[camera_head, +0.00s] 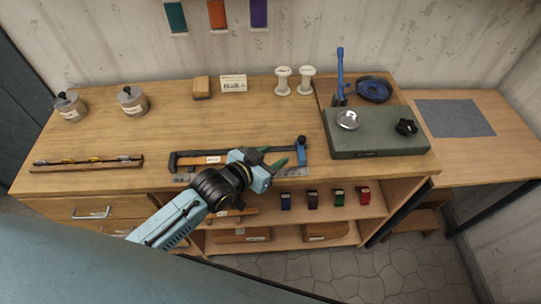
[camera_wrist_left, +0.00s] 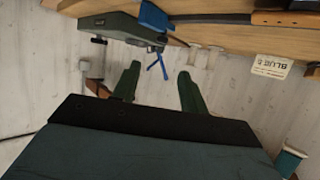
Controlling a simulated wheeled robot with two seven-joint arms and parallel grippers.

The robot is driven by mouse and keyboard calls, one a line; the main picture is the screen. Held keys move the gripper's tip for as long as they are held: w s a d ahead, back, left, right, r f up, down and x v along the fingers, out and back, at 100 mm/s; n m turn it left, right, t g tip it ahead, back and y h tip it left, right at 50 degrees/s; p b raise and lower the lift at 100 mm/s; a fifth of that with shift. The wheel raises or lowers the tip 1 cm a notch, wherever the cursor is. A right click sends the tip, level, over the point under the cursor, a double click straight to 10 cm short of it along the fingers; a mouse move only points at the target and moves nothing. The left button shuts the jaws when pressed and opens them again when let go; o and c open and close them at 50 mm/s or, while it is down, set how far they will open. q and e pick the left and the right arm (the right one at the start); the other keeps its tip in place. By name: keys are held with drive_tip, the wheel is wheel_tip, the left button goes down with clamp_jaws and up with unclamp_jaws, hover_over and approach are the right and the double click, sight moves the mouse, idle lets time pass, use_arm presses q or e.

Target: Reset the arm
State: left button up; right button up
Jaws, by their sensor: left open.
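My left gripper (camera_head: 277,158) comes in from the left in the head view and hangs over the front edge of the wooden workbench (camera_head: 190,130). Its two dark green fingers are apart with nothing between them. In the left wrist view the open fingers (camera_wrist_left: 157,88) point toward the wall, with the bench edge across the top. A long dark tool with a blue end (camera_head: 301,141) lies on the bench just behind the gripper, partly hidden by it. My right gripper does not show in either view.
A green-grey box (camera_head: 375,145) bearing a metal dish (camera_head: 348,120) stands at the right, with a blue pan (camera_head: 374,89) behind. White spools (camera_head: 283,81), a label block (camera_head: 233,84) and lidded pots (camera_head: 131,101) stand along the back. A shelf (camera_head: 325,203) below holds small coloured items. The bench's middle is clear.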

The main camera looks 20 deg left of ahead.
use_arm(q)
drive_tip(key=shift+s, duration=0.1)
idle(0.5)
drive_tip(key=s+a+n+g+y, duration=0.1)
drive_tip(key=s+a+g+y, duration=0.3)
drive_tip(key=s, duration=0.8)
drive_tip(key=s+a+n+g+y, duration=0.15)
drive_tip(key=s+a+g, duration=0.35)
drive_tip(key=s, duration=0.7)
wheel_tip(320, 180, down, 31)
drive_tip(key=s+g+b, duration=0.1)
drive_tip(key=b, duration=0.6)
drive_tip(key=s+a+f+b, duration=0.1)
drive_tip(key=s+f+b, duration=0.1)
drive_tip(key=s+f, duration=0.6)
drive_tip(key=s+a+f+g+b, duration=0.1)
drive_tip(key=s+a+f+b, duration=0.1)
drive_tip(key=s+f, duration=0.6)
wheel_tip(320, 180, down, 4)
drive_tip(key=shift+s+f+b, duration=0.1)
drive_tip(key=shift+s+b, duration=0.1)
drive_tip(key=shift+b, duration=0.35)
